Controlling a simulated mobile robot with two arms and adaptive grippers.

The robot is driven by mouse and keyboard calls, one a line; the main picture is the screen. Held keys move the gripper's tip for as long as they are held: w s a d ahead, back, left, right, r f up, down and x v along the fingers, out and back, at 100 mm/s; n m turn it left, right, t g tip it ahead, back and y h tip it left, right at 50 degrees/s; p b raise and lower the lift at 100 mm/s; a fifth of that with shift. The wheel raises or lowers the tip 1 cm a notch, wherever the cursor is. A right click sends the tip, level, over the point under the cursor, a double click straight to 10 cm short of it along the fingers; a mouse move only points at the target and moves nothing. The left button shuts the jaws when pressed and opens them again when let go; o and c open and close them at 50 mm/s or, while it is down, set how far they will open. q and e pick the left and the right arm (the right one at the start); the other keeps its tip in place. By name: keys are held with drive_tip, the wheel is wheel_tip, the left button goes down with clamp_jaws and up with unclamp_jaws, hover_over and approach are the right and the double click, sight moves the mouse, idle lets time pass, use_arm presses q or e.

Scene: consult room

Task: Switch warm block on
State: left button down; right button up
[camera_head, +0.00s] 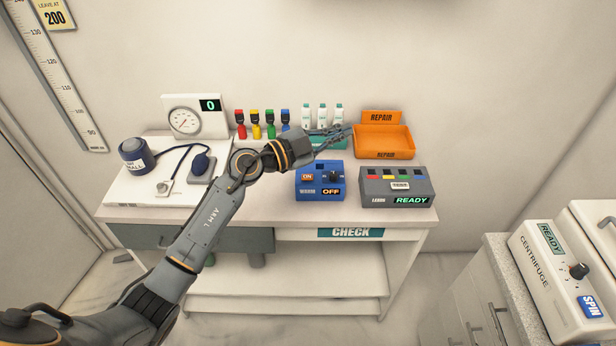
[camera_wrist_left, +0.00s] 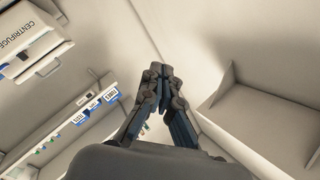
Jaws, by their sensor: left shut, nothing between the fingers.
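The warm block (camera_head: 312,182) is a blue box on the check table, marked WARM. It has a red ON button at its front left, a dark knob on its right and a dark OFF sign at its front right. My left gripper (camera_head: 343,134) is shut and empty. In the head view it reaches in front of the back of the table, above and behind the warm block, and looks apart from it. In the left wrist view the shut fingers (camera_wrist_left: 157,75) show, but the warm block cannot be made out. My right gripper is not in view.
A grey LEADS tester (camera_head: 396,190) reading READY stands right of the warm block. An orange REPAIR bin (camera_head: 384,141) is behind it. Several coloured bottles and white bottles (camera_head: 321,117) line the back. A scale and blood pressure gear sit left. A centrifuge (camera_head: 563,270) stands at far right.

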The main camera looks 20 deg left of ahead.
use_arm(q)
wheel_tip(320, 180, down, 3)
drive_tip(key=w+a+g+y, duration=0.2)
drive_tip(key=g, duration=0.2)
drive_tip(key=n+g+y, duration=0.1)
drive_tip(key=g+y, duration=0.1)
drive_tip(key=y, duration=0.3)
hover_over(305, 178)
wheel_tip(305, 178, down, 4)
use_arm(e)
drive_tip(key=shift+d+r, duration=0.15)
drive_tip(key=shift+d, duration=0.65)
use_arm(q)
drive_tip(key=shift+f, duration=0.1)
wheel_tip(305, 178, down, 6)
drive_tip(key=b, duration=0.6)
drive_tip(key=shift+f+b, duration=0.2)
drive_tip(key=shift+b, duration=0.15)
drive_tip(key=shift+f+b, duration=0.3)
drive_tip(key=shift+f, duration=0.8)
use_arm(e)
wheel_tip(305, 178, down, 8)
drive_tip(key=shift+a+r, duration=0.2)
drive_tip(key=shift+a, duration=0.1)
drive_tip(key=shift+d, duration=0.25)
use_arm(q)
drive_tip(key=shift+f, duration=0.1)
